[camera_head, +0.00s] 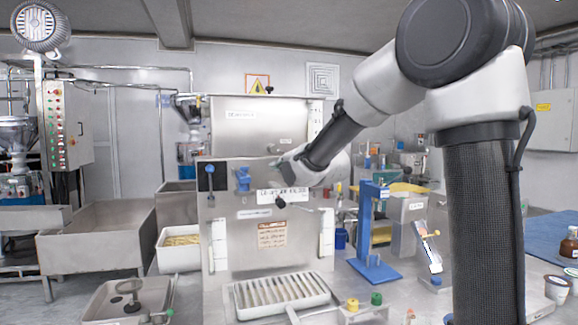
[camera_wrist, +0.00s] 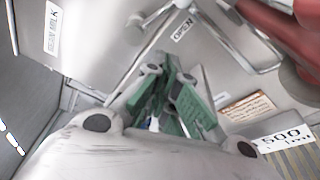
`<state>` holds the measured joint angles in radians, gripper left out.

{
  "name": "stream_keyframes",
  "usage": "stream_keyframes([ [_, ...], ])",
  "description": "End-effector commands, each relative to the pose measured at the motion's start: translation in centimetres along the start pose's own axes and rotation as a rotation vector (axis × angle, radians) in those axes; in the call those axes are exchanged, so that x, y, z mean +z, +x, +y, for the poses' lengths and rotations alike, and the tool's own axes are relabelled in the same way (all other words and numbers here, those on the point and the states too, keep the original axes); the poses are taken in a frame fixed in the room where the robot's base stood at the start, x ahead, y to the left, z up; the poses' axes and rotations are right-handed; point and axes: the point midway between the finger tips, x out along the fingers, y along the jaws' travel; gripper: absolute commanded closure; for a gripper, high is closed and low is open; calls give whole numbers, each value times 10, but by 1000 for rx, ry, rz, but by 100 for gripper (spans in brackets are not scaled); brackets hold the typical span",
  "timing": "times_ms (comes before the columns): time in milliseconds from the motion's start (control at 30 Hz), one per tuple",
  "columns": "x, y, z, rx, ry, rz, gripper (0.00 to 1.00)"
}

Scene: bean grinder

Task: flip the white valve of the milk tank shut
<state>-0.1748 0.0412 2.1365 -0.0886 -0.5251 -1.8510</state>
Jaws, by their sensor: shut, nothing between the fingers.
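The milk tank (camera_head: 235,135) is the upper steel box behind the bench machine in the head view. Its wall in the wrist view (camera_wrist: 100,38) carries a label ending in "MILK". A small "OPEN" label (camera_wrist: 184,29) is near a pale lever-like part (camera_wrist: 158,14) at the top of that view. This may be the white valve; its exact position is unclear. My gripper (camera_head: 284,167) is in front of the tank's lower part. Its green fingers (camera_wrist: 165,78) are together and hold nothing. I cannot tell whether they touch the lever-like part, and the valve is not distinct in the head view.
A lower steel panel (camera_head: 228,232) stands below my gripper, with a blue valve (camera_head: 243,178) on its left. A ribbed white tray (camera_head: 281,293) lies in front. A blue stand (camera_head: 375,268) is to the right. A red part (camera_wrist: 272,28) crosses the wrist view's upper right.

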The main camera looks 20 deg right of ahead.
Motion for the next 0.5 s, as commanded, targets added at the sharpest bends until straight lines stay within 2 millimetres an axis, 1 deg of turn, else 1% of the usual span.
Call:
stream_keyframes([
  [33,0,10,-1,-1,0,1,100],
  [67,0,16,-1,-1,0,0,100],
  [100,10,15,-1,0,-1,-4,100],
  [233,28,19,0,-1,0,-4,100],
  [400,38,21,-1,-1,0,-1,100],
  [500,39,22,0,-1,1,-1,100],
])
